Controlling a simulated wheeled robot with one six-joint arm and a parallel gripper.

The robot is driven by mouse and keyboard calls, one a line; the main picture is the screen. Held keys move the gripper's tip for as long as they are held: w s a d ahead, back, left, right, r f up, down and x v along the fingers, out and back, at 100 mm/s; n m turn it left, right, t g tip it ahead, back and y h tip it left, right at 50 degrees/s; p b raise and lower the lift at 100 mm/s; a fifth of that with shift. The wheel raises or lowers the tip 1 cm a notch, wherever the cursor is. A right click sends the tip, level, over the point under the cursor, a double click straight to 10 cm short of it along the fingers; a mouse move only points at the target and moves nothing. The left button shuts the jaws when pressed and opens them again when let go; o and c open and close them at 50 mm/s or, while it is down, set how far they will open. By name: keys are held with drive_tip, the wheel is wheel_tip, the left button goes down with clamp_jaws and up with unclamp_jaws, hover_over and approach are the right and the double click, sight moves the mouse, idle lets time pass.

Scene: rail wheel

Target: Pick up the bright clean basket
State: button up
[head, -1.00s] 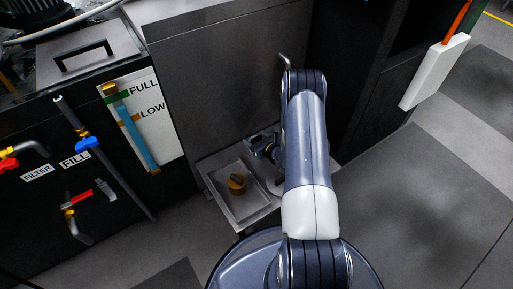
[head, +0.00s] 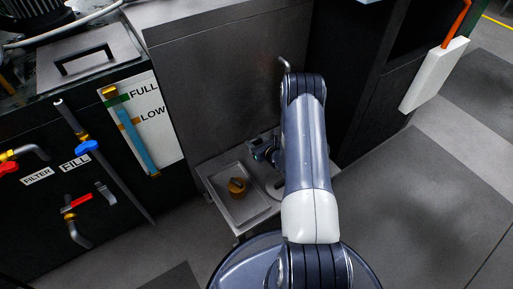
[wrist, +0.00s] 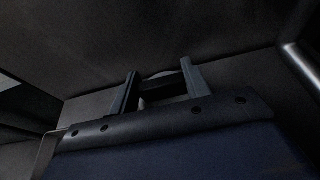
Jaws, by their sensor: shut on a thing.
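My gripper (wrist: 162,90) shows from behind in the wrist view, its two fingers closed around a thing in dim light. A pale curved rim (wrist: 157,74) shows between and just beyond the fingers; it fits the bright basket, but most of it is hidden. In the head view my arm covers most of the gripper, and only its dark side (head: 261,150) shows at the back of a shallow metal tray (head: 213,184). A brown-orange round piece with a raised top (head: 237,187) stands in the tray, left of my arm.
A round grey part (head: 275,188) shows in the tray's right side, partly behind my arm. A tall grey panel (head: 225,90) rises behind the tray. A bent metal pipe (head: 285,64) sticks out from it. Valves and a level gauge (head: 137,130) are at left. Floor at right is clear.

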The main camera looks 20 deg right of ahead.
drive_tip(key=shift+r, duration=0.1)
wheel_tip(320, 180, up, 10)
drive_tip(key=p, duration=0.3)
drive_tip(key=shift+p, duration=0.3)
drive_tip(key=s+a+r+p, duration=0.1)
drive_tip(key=s+a+r, duration=0.1)
drive_tip(key=a+r, duration=0.35)
drive_tip(key=s+a+r+n+y, duration=0.1)
drive_tip(key=s+a+r, duration=0.15)
drive_tip(key=r, duration=0.65)
drive_tip(key=s+a+r+p, duration=0.15)
drive_tip(key=a+r, duration=0.25)
drive_tip(key=r, duration=0.4)
wheel_tip(320, 180, up, 29)
drive_tip(key=p, duration=2.8)
drive_tip(key=shift+s+d+r+p, duration=0.15)
drive_tip(key=shift+s+d+p, duration=0.1)
drive_tip(key=shift+s+p, duration=0.1)
drive_tip(key=shift+d, duration=0.1)
